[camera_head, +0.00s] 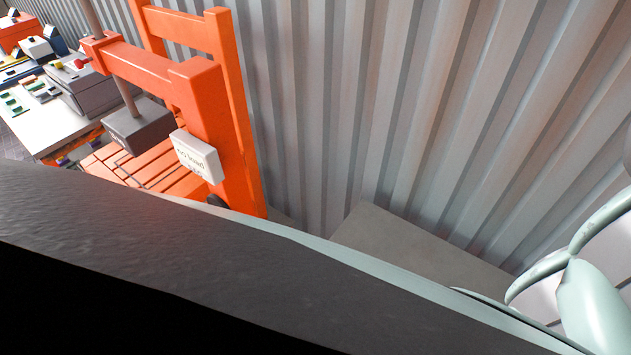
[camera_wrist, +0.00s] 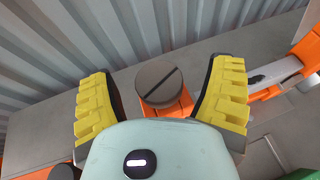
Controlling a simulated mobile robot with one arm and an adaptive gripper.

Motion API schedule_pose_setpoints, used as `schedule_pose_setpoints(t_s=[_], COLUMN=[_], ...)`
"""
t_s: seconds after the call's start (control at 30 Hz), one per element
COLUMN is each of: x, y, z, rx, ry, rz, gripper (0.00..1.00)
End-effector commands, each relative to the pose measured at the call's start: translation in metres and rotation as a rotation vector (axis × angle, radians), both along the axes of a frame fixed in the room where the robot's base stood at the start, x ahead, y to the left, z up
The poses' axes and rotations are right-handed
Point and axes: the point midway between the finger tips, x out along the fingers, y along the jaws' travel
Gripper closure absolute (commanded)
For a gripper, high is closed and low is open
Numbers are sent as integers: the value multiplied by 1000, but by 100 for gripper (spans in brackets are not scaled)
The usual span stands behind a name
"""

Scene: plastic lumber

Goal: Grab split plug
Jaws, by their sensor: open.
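In the wrist view, a round grey plug (camera_wrist: 158,83) with a dark slot across its top sits on an orange post (camera_wrist: 178,106). I take it for the split plug. My gripper (camera_wrist: 163,78) is open, with one yellow ridged finger to the left of the plug and one to the right. In the picture the plug lies between the fingers, with a gap on both sides. No contact shows, and how far the plug is in depth I cannot tell. I cannot make out the plug or my gripper's fingers in the head view.
In the head view, an orange press-like frame (camera_head: 213,100) holds a grey block (camera_head: 137,126) and a white labelled box (camera_head: 196,156). A pale table (camera_head: 58,122) with equipment stands at the far left. A corrugated metal wall (camera_head: 400,90) closes off the back.

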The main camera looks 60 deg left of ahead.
Motion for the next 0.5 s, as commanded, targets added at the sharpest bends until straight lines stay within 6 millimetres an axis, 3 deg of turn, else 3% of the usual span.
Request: schedule_pose_setpoints(t_s=[0.37,0.5], x=[3,3], y=[3,3], z=[-1,-1], rx=[3,3], ry=[0,-1], rz=[6,5], gripper=[19,33])
